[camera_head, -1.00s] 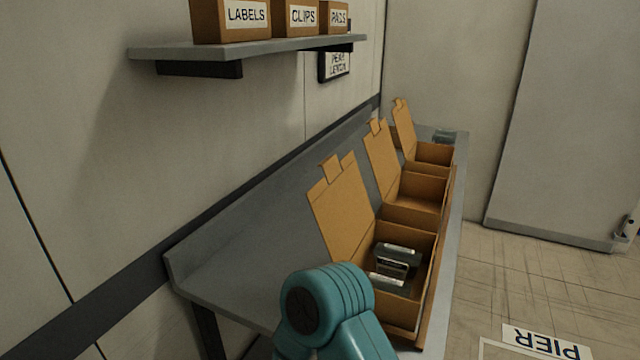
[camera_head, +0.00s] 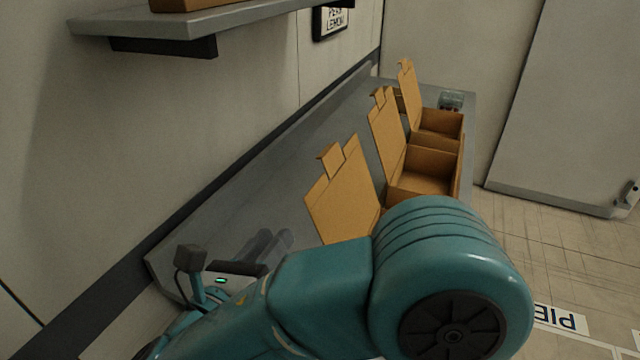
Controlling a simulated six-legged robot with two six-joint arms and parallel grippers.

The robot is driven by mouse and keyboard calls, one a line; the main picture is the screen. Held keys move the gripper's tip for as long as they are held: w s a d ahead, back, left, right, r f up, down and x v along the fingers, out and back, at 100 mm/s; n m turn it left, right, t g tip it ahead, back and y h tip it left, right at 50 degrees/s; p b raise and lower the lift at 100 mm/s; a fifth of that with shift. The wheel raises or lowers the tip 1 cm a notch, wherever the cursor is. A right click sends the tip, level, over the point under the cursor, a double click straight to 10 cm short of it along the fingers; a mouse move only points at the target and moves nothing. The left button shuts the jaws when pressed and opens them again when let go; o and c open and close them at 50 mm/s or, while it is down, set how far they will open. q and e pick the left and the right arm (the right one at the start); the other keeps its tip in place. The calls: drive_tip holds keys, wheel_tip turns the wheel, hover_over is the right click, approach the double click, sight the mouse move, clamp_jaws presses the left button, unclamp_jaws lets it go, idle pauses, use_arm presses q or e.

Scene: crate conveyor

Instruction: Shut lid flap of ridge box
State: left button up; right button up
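Three open cardboard boxes stand in a row on a grey bench, each with its lid flap raised on the left side. No name shows on them, so I cannot tell which is the ridge box. The nearest box's lid flap (camera_head: 345,195) stands up, with its body hidden behind my teal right arm. The middle box (camera_head: 425,175) and its lid flap (camera_head: 387,135) are in clear view, as are the far box (camera_head: 440,125) and its lid flap (camera_head: 409,95). My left gripper is out of view.
The grey bench (camera_head: 290,150) runs along the wall and is bare left of the boxes. A grey shelf (camera_head: 200,20) juts from the wall above. A small dark item (camera_head: 450,100) sits at the bench's far end. Open floor (camera_head: 540,220) lies to the right.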

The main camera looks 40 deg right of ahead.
sight(318, 184)
drive_tip(key=p+x, duration=0.2)
drive_tip(key=x, duration=1.2)
drive_tip(key=shift+s+d+r, duration=0.1)
drive_tip(key=shift+d+r, duration=0.05)
drive_tip(key=shift+d, duration=0.1)
drive_tip(key=shift+w+d, duration=0.35)
drive_tip(key=shift+d, duration=0.25)
clamp_jaws()
